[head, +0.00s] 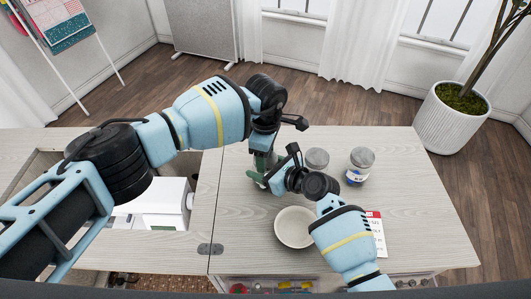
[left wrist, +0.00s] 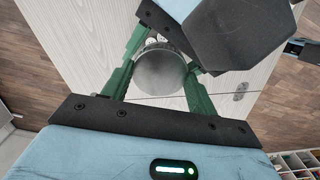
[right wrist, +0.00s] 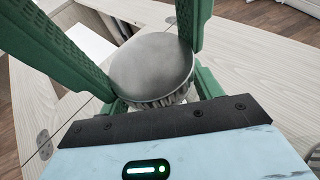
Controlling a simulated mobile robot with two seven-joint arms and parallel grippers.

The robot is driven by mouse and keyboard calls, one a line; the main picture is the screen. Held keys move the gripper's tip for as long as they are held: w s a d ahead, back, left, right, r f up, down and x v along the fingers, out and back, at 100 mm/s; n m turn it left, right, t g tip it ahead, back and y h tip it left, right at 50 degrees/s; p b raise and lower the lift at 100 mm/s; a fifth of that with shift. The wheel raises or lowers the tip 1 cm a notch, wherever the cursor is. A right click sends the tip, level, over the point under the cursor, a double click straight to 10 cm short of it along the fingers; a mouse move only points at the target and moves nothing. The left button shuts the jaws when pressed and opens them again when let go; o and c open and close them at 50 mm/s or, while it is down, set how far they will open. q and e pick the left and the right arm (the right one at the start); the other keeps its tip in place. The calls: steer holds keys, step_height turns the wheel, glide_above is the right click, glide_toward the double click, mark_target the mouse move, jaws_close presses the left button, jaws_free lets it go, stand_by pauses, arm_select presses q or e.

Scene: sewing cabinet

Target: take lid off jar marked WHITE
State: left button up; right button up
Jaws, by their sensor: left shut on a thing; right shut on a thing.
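A jar with a round grey metal lid stands between my two grippers; its body is mostly hidden and no marking on it can be read. The lid shows in the left wrist view (left wrist: 160,72) and the right wrist view (right wrist: 152,68), where its ribbed rim faces me. My left gripper (head: 262,163) comes down from above, its green fingers shut on the lid's sides. My right gripper (head: 262,181) reaches in lower from the right, its fingers shut on the jar below the lid. The lid appears seated on the jar.
Two other lidded jars stand right of my grippers, one grey-topped (head: 317,158) and one with a blue-marked label (head: 359,166). A white bowl (head: 294,227) sits in front, with a red-topped card (head: 377,236) to its right. The cabinet well (head: 150,218) opens at left.

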arm_select(q)
steer(key=shift+n, duration=0.7)
steer(key=o, duration=1.1)
steer(key=shift+r, duration=2.3)
arm_select(e)
steer(key=o, duration=2)
steer(key=shift+c, duration=0.2)
